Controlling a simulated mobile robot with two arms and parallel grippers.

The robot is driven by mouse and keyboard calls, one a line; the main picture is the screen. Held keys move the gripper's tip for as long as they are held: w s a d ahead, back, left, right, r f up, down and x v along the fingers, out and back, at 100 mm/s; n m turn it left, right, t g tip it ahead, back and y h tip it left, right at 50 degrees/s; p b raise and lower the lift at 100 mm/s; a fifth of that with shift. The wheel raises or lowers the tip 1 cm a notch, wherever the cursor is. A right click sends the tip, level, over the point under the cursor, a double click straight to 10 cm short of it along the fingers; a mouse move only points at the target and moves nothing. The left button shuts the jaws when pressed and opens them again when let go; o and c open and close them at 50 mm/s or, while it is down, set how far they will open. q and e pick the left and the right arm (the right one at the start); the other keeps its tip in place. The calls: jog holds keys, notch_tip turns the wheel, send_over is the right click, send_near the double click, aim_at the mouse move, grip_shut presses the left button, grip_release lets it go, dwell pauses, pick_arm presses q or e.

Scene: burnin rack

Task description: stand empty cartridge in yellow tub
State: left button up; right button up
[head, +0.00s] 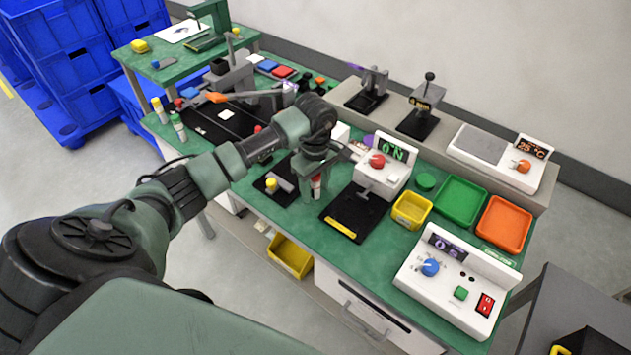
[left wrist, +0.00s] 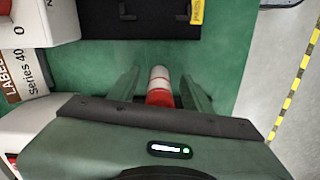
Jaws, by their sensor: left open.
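My left gripper (head: 316,186) points down at the green bench near its front edge. Its fingers are open on either side of a red and white cartridge (left wrist: 160,84); the cartridge also shows in the head view (head: 316,188). In the left wrist view there is a gap between it and each finger. The cartridge's lower end is hidden in the head view. I see nothing standing in the tub. My right gripper is not in view.
A black plate (head: 352,213) lies between gripper and tub. A green tray (head: 459,200), an orange tray (head: 505,224) and a white control box (head: 455,282) are farther right. Other cartridges (head: 178,126) stand at the left. A yellow bin (head: 289,257) is below the bench edge.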

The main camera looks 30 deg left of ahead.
pick_arm(q)
jog(key=shift+f, duration=0.25)
grip_shut()
jog(key=shift+r, duration=0.1)
